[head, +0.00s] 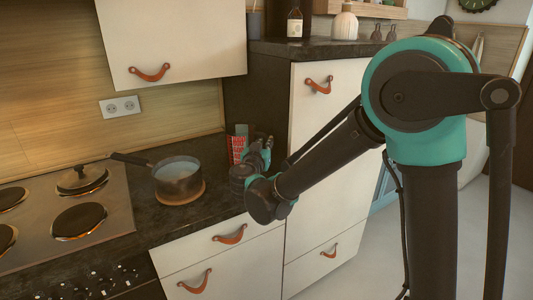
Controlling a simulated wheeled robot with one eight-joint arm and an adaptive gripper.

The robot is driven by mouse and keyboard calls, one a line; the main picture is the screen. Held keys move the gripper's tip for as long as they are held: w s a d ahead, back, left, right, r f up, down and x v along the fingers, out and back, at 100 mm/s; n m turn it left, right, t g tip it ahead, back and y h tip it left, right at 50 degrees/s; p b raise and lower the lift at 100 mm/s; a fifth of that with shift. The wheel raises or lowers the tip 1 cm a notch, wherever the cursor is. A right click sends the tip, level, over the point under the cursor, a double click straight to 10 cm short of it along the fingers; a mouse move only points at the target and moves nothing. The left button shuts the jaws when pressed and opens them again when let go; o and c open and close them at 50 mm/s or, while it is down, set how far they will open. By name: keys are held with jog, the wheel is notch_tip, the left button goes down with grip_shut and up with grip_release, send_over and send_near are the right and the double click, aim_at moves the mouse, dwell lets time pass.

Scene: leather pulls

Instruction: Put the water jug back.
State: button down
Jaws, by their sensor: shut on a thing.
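My gripper (262,148) is over the dark counter, near its right end by the tall cabinet. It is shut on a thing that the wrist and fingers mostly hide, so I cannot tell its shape. No water jug can be clearly made out. A red patterned item (237,148) shows just left of the gripper, partly covered by it. A dark saucepan (179,184) with pale contents stands on a round wooden board (189,198), left of the gripper and apart from it.
The tall white cabinet (335,150) stands close right of my gripper. A bottle (294,24) and a ribbed pale vase (344,26) stand on top. Bare counter (200,225) lies in front of the saucepan.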

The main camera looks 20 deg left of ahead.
notch_tip(320, 180, down, 4)
jog(key=shift+r, duration=0.25)
jog(key=shift+w+d+f, duration=0.1)
jog(key=shift+d+f, duration=0.05)
jog(key=shift+f, duration=0.25)
jog(key=shift+f, duration=0.15)
jog(key=c, duration=1.5)
grip_release()
